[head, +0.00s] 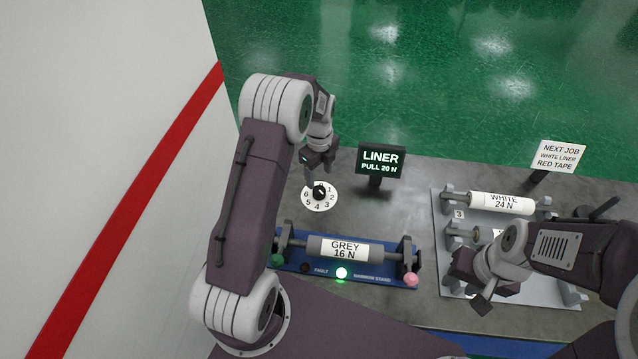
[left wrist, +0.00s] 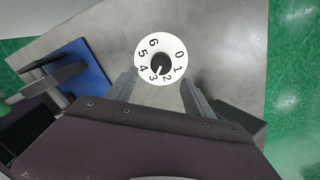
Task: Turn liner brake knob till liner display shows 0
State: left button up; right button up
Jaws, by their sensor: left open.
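The liner display (head: 381,161) is a dark sign on a short post and reads "LINER PULL 20 N". To its left, the liner brake knob (head: 319,191) is a black knob on a white dial (head: 317,205) numbered around its rim. In the left wrist view the knob (left wrist: 161,66) has a white pointer mark near the 3. My left gripper (head: 318,175) is just above the dial, its open fingers either side of the knob's line and apart from it. My right gripper (head: 478,292) hangs over the grey rack at right; its jaws are unclear.
A grey roll (head: 345,249) marked "GREY 16 N" sits on a blue stand (head: 380,274) in front of the dial, with a lit green lamp (head: 342,273). A rack (head: 452,270) at right holds a white roll (head: 500,203). A job sign (head: 558,157) stands behind it.

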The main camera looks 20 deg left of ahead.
aim_at(319, 190)
pick_arm(q)
jog(key=f, duration=0.4)
jog(key=f+p, duration=0.1)
jog(key=f, duration=0.1)
jog(key=shift+w+a+f, duration=0.15)
jog(key=shift+w+f, duration=0.1)
jog(key=shift+f, duration=0.1)
jog(key=shift+s+f, duration=0.1)
jog(key=shift+f, duration=0.2)
jog(key=shift+s, duration=0.1)
grip_shut()
